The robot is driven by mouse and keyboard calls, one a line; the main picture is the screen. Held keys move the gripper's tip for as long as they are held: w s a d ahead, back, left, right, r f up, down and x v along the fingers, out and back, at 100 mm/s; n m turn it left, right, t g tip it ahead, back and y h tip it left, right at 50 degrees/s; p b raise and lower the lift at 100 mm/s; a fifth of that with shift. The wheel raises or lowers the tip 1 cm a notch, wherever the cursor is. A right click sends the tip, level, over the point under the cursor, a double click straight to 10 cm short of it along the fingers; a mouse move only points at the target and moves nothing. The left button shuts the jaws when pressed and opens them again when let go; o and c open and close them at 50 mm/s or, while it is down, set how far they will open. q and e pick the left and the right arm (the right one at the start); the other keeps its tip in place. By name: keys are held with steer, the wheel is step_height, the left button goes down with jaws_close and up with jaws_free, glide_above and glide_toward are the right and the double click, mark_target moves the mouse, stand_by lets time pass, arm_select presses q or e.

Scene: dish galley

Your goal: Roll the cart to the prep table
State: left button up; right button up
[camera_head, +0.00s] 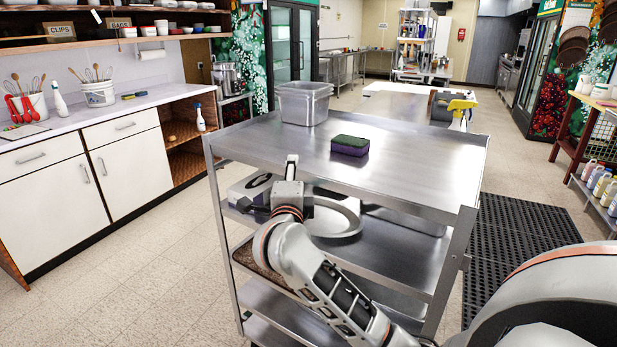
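A steel cart (410,178) with several shelves stands directly in front of me. Its near top edge faces me. My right gripper (291,168), on the arm coming in from the lower right, is at the cart's near top edge. Its fingers are partly hidden by its own body, so I cannot tell whether they are closed on the edge. My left gripper is out of view.
A grey tub (304,103) and a green-and-purple sponge (350,145) sit on the cart top. White cabinets (130,165) line the left. A black floor mat (530,235) lies right. Floor between cabinets and cart is clear.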

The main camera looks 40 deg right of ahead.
steer(key=s+a+p, duration=0.4)
steer(key=a, duration=0.7)
steer(key=shift+p, duration=0.4)
steer(key=shift+s, duration=0.1)
stand_by(0.4)
